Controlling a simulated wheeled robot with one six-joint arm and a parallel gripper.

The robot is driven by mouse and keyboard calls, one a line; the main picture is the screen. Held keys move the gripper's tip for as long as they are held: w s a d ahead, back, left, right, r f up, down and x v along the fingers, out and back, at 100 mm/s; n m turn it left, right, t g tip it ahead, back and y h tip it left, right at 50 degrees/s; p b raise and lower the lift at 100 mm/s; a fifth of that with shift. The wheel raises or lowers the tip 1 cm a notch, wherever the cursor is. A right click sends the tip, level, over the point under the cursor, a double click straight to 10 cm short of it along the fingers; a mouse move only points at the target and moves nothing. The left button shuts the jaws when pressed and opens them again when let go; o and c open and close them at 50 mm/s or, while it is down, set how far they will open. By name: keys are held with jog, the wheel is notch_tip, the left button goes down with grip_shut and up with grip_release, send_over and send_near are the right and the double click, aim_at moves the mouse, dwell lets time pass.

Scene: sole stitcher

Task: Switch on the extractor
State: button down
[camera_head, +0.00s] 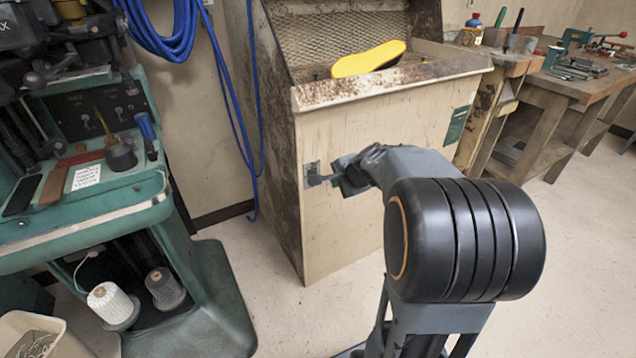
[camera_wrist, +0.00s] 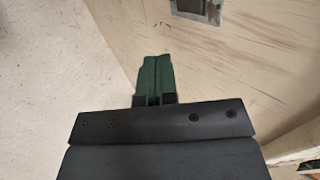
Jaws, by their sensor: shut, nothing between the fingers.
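The extractor (camera_head: 385,165) is a cream cabinet with a grimy wire-mesh hood on top. In the wrist view the green fingers of my gripper (camera_wrist: 155,75) are shut and empty. There the switch plate (camera_wrist: 199,9) is at the top edge, beyond the fingertips and to the right, cut off by the frame. The switch's position is too small to tell.
A yellow sole (camera_head: 368,59) lies on the extractor's ledge. A green stitching machine (camera_head: 85,205) with thread spools stands at left. Blue hose (camera_head: 180,30) hangs on the wall behind. Workbenches (camera_head: 570,85) stand at right. The floor (camera_head: 560,240) at right is clear.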

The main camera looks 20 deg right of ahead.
jog(key=w+r+b+x, duration=0.1)
jog(key=b+x, duration=0.2)
jog(key=x, duration=1)
jog(key=shift+w+a+r, duration=0.2)
jog(key=shift+w+r, duration=0.05)
jog(key=shift+w, duration=0.15)
jog(key=shift+w+f, duration=0.1)
jog(key=shift+w, duration=0.1)
jog(key=shift+r, duration=0.2)
